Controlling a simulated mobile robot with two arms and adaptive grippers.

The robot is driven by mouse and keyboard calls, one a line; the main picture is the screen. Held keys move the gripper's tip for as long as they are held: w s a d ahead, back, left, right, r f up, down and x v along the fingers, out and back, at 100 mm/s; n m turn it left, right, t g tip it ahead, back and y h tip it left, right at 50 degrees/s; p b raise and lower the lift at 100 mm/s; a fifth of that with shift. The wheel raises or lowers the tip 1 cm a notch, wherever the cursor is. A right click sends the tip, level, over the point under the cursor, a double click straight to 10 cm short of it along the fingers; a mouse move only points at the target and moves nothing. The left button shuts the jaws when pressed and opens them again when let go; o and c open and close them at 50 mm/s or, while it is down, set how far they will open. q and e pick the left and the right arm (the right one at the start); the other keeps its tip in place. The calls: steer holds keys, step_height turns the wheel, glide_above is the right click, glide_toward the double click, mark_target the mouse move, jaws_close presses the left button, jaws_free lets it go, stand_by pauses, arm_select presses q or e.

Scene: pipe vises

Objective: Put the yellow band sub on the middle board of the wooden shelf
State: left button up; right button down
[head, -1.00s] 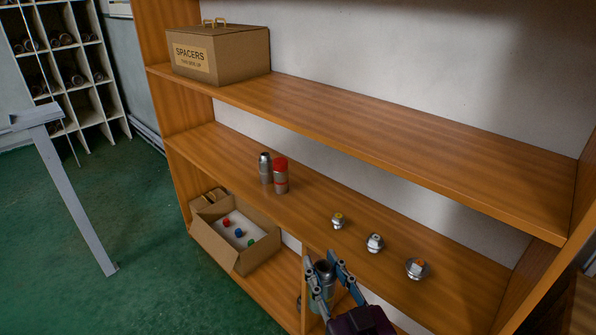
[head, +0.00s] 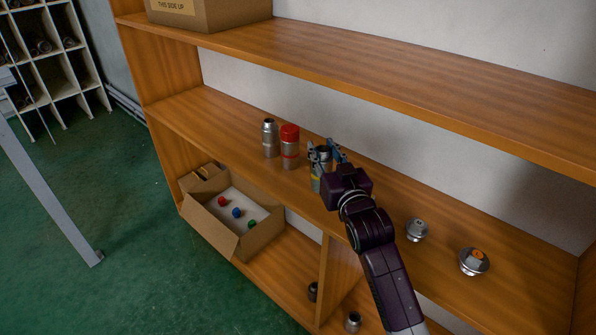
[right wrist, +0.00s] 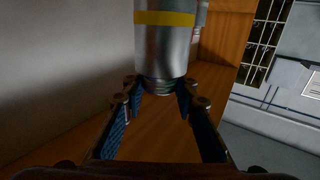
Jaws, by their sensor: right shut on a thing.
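The yellow band sub (right wrist: 165,48) is a grey metal cylinder with a yellow stripe and a threaded end, seen large in the right wrist view. My right gripper (head: 327,152) is shut on its threaded end. My left gripper is not in view.
A red-capped sub (head: 290,150) and a grey sub (head: 269,138) stand just left of my gripper. Two fittings (head: 417,230) (head: 473,262) sit to the right on the middle board. An open box (head: 270,228) is below; a cardboard box (head: 225,12) is on the upper board.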

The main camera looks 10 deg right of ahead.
steer(key=w+d+r+b, duration=0.3)
steer(key=w+r+b, duration=0.25)
steer(key=w, duration=0.65)
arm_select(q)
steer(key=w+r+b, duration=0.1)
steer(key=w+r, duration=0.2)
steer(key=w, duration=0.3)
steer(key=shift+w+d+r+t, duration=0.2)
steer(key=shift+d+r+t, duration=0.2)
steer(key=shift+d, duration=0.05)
arm_select(e)
step_height(320, 180, down, 10)
steer(key=shift+s+a+r, duration=0.15)
steer(key=shift+s+r, duration=0.1)
steer(key=c, duration=1.5)
jaws_free()
steer(key=shift+f, duration=0.15)
steer(key=shift+c, duration=0.2)
